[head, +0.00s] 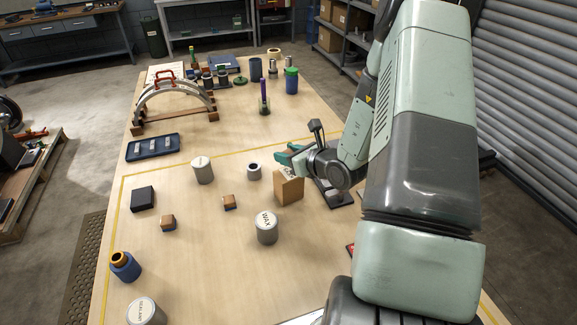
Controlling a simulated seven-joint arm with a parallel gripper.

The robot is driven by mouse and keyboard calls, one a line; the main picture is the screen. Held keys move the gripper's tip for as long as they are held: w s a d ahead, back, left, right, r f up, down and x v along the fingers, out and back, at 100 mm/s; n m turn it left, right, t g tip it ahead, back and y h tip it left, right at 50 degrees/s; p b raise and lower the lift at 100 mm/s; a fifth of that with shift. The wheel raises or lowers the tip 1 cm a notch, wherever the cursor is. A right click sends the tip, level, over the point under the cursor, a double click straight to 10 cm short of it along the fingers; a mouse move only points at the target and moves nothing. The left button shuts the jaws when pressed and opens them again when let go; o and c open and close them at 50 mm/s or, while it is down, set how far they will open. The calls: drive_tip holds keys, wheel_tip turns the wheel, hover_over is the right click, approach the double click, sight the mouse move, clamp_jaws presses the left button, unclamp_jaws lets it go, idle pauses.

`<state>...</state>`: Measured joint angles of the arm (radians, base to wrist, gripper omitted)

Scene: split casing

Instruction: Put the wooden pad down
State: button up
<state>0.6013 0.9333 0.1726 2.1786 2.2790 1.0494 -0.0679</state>
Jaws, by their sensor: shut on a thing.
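My gripper (288,160), with teal fingers, is right of the middle of the table in the head view, low over the tabletop and pointing left. It is shut on the wooden pad, but the grip itself is hard to make out. A tan, wood-coloured block (289,190) shows directly below and in front of the fingers. I cannot tell whether this block is the held pad or stands on the table by itself. Two small wooden blocks with blue undersides, one (230,202) nearer the gripper and one (167,222) farther left, sit apart on the table.
A grey WAX can (267,228), a grey ring (253,172) and another can (203,170) stand near the gripper. A black block (143,198) and dark tray (153,147) lie left. An arched casing (175,100) stands behind. The table's front middle is clear.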

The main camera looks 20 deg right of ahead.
drive_tip(key=shift+f, duration=2.05)
drive_tip(key=shift+f, duration=0.15)
drive_tip(key=o, duration=1)
drive_tip(key=shift+s+d+r, duration=0.1)
drive_tip(key=shift+s+r, duration=0.15)
drive_tip(key=v, duration=1.1)
drive_tip(key=shift+s+d+r, duration=0.1)
drive_tip(key=shift+s, duration=0.05)
